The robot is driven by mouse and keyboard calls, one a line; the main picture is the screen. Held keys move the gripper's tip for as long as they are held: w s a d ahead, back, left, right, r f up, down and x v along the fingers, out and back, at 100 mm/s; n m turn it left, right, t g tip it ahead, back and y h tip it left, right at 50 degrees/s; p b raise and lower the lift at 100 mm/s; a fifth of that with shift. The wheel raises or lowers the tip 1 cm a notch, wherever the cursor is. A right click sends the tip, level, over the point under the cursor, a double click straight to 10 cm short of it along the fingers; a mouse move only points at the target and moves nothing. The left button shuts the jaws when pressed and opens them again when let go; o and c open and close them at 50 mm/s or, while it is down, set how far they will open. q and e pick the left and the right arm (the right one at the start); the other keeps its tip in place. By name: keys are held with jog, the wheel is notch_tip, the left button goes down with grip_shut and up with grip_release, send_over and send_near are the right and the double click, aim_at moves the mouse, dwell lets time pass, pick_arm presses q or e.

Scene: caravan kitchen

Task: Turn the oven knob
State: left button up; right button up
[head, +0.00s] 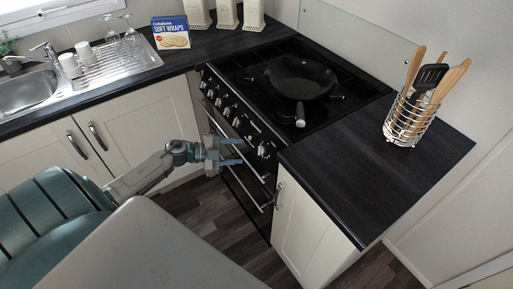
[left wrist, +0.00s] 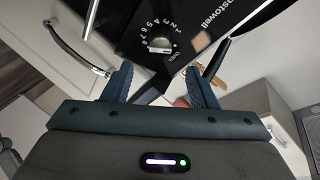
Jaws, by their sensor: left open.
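The black oven (head: 245,135) has a row of several silver knobs along its front below the hob. The knob nearest the right-hand counter (head: 264,150) is closest to my left gripper (head: 240,153). My left gripper is open and empty, its two fingers pointing at the oven front. In the left wrist view, one oven knob (left wrist: 160,45) with a printed number scale shows beyond and roughly between the open fingers (left wrist: 160,76). The knob appears apart from the fingers. My right gripper is not in view.
A frying pan (head: 300,78) sits on the hob, its handle toward the front. A utensil rack (head: 410,118) stands on the right-hand counter (head: 370,175). The oven door handle (head: 240,165) and a cupboard handle (head: 279,195) stick out near my gripper.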

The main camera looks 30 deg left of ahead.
aim_at(259, 150)
pick_arm(q)
jog(key=p+x, duration=0.2)
jog(key=x, duration=0.5)
jog(key=shift+r, duration=0.15)
jog(key=shift+w+d+f, duration=0.25)
jog(key=shift+w+d, duration=0.05)
jog(key=shift+w, duration=0.1)
